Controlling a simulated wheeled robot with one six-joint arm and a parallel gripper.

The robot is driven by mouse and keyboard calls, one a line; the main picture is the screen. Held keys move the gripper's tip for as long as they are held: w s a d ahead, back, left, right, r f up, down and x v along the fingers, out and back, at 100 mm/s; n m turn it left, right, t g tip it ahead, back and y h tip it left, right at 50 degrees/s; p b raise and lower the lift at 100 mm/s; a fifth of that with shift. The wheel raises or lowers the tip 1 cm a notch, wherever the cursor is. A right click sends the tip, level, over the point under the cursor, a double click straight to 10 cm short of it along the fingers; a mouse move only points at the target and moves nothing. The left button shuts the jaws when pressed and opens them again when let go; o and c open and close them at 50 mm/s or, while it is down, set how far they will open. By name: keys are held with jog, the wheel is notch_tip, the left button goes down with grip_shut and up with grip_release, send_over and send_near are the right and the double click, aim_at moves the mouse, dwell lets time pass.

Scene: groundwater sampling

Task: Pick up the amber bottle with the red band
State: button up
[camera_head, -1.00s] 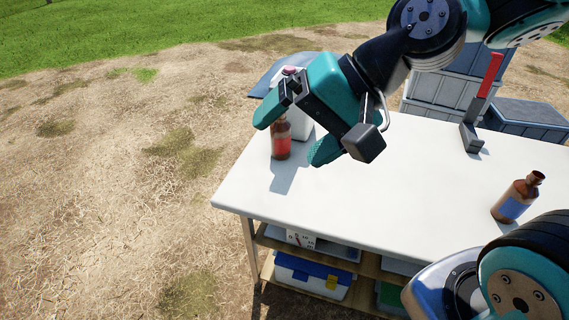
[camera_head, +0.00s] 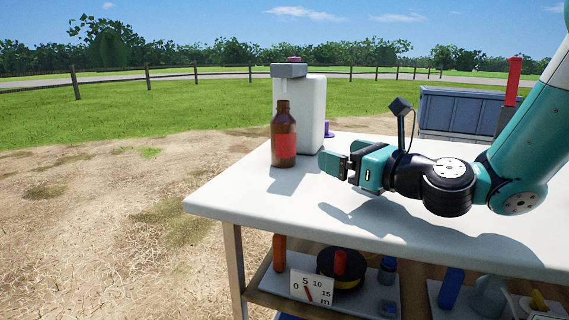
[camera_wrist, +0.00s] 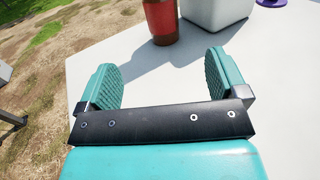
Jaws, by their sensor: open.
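The amber bottle with the red band (camera_head: 284,137) stands upright near the table's left edge in the head view. Its lower part with the red band also shows at the top of the wrist view (camera_wrist: 161,20). My gripper (camera_head: 334,164) is level and low over the table, to the right of the bottle in the head view. The gripper is open and empty. In the wrist view its two fingers (camera_wrist: 162,84) are apart and point toward the bottle, which lies beyond the fingertips with bare table between.
A white container (camera_head: 312,108) with a grey top stands right behind the bottle. A small purple thing (camera_head: 328,130) lies beside it. The white table (camera_head: 250,205) is clear in front. A shelf below holds a dial card (camera_head: 311,288) and other items.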

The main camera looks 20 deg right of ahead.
aim_at(292, 142)
jog(key=shift+w+a+r+p, duration=0.1)
jog(key=shift+w+r+p, duration=0.3)
jog(key=shift+p, duration=0.75)
jog(key=p, duration=0.1)
jog(key=w+p, duration=0.1)
jog(key=shift+w+a+f+p, duration=0.1)
jog(key=shift+w+a+p, duration=0.05)
jog(key=shift+a+p, duration=0.15)
jog(key=p+x, duration=0.7)
jog(key=x, duration=0.2)
jog(key=shift+f, duration=0.2)
jog(key=shift+f+p+x, duration=0.2)
jog(key=shift+p+x, duration=0.1)
jog(key=shift+x, duration=0.7)
jog(key=shift+f+p+x, duration=0.15)
jog(key=shift+p+x, duration=0.15)
jog(key=shift+x, duration=0.75)
jog(key=shift+f+p+x, duration=0.2)
jog(key=shift+p+x, duration=0.1)
jog(key=shift+x, duration=0.7)
jog(key=c, duration=1.3)
jog(key=shift+r, duration=0.15)
